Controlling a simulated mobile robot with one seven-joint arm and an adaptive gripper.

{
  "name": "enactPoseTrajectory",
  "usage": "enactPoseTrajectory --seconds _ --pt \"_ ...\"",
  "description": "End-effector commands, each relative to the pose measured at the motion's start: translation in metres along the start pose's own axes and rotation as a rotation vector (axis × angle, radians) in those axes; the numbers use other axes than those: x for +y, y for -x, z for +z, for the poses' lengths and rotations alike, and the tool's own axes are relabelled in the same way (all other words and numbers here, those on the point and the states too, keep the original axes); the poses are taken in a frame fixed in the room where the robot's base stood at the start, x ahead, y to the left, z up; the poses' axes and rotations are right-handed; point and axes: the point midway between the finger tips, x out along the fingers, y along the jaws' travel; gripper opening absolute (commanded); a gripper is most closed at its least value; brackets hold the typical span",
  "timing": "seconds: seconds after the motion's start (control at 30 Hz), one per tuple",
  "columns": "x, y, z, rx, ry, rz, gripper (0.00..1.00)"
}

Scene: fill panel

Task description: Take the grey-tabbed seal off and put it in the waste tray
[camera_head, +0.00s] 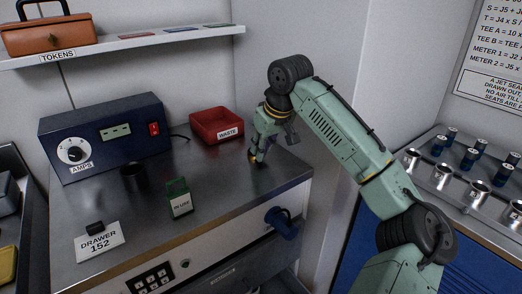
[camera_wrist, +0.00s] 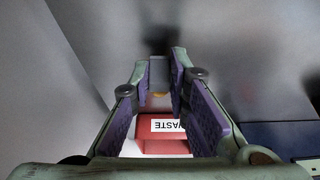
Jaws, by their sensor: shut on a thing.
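My gripper (camera_head: 256,158) is just right of and in front of the waste tray, low over the metal counter top. It is shut on a small grey piece (camera_wrist: 159,72) at the fingertips, with an orange bit (camera_wrist: 158,95) below it. This looks like the grey-tabbed seal; most of it is hidden by the fingers. The red waste tray (camera_head: 208,137) with a white WASTE label stands at the back of the counter. Its red wall (camera_wrist: 165,147) also shows between the fingers in the wrist view. The tray's floor looks empty in the head view.
A blue AMPS meter box (camera_head: 95,125) stands at the back left. A dark cup (camera_head: 134,177), a green IN USE block (camera_head: 179,198) and a DRAWER 152 card (camera_head: 99,243) are on the counter. A blue jet fitting (camera_head: 283,222) juts from the front panel. A token shelf (camera_head: 190,43) hangs above.

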Motion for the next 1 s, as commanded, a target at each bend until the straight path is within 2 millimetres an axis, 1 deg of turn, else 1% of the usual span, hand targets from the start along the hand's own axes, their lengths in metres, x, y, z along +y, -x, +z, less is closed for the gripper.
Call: enactPoseTrajectory --seconds 0.17,0.33,0.47,0.57,0.7,0.8,0.9,1.0 --pt "0.000 0.010 -0.005 0.003 0.001 0.001 0.00" --pt "-0.001 0.031 -0.014 0.004 0.001 0.000 0.00" --pt "-0.003 0.041 0.013 0.003 0.001 0.001 0.00" --pt "-0.006 0.052 0.036 0.004 0.000 0.001 0.00" --pt "-0.011 0.072 0.070 0.004 -0.001 0.004 0.00" --pt "-0.013 0.085 0.092 0.002 -0.002 0.006 0.00" --pt "-0.017 0.094 0.108 0.001 -0.002 0.005 0.00" --pt "-0.018 0.101 0.118 0.002 -0.001 0.003 0.00"
